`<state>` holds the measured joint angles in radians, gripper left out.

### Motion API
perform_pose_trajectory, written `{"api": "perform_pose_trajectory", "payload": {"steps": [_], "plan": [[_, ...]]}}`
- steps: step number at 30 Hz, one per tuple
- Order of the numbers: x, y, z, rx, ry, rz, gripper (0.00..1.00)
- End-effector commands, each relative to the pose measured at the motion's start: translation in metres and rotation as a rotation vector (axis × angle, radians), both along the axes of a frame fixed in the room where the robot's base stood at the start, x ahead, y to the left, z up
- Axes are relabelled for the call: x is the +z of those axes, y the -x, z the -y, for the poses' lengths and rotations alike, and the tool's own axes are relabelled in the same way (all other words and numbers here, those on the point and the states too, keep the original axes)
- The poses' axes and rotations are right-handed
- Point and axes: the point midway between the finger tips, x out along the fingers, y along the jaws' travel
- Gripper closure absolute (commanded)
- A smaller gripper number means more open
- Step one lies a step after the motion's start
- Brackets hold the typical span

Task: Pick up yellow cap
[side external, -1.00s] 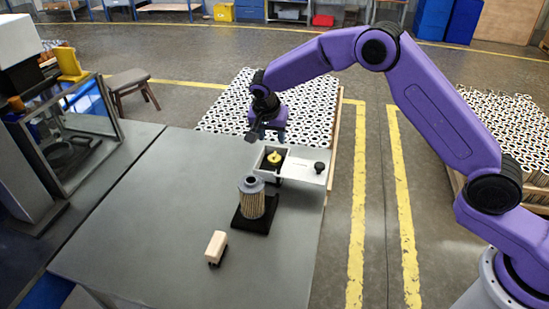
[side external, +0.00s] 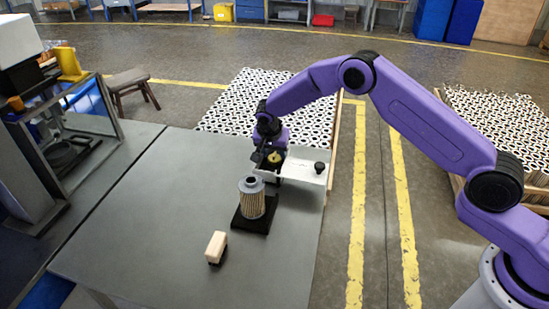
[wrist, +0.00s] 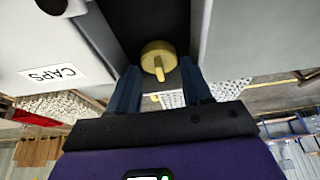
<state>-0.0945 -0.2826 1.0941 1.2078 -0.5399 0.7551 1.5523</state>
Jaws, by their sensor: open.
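In the side view the cap (side external: 275,157) shows just below my gripper (side external: 267,154). In the wrist view my gripper (wrist: 159,68) is open, with one blue finger on each side of the cap. Gaps show between fingers and cap; the exact height above it is hard to tell. A pleated filter cartridge (side external: 252,201) stands upright on a black base (side external: 243,223) in front of the box.
The box's white plate (side external: 302,168) carries a black knob (side external: 319,168) at its right. A pale block with a dark underside (side external: 216,246) lies nearer the front of the grey table (side external: 150,225). The table's left middle is clear. A glass-fronted machine (side external: 85,125) stands at left.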

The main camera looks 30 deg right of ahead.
Motion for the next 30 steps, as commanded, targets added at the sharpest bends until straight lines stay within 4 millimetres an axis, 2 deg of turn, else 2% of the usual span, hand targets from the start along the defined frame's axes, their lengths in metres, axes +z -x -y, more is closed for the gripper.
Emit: {"api": "perform_pose_trajectory", "payload": {"steps": [2, 4, 5, 19, 23, 27, 30], "plan": [[0.0, 0.0, 0.0, 0.0, 0.0, 0.0, 0.51], [0.0, 0.0, 0.0, 0.0, 0.0, 0.0, 0.71], [0.0, 0.0, 0.0, 0.0, 0.0, 0.0, 0.77], [0.005, 0.0, 0.0, 0.0, 0.0, 0.0, 0.77], [0.015, 0.0, -0.001, 0.001, -0.001, 0.002, 0.77], [0.035, 0.0, -0.001, -0.001, -0.002, 0.003, 0.77], [0.044, 0.01, 0.001, 0.001, 0.0, 0.0, 0.77]]}}
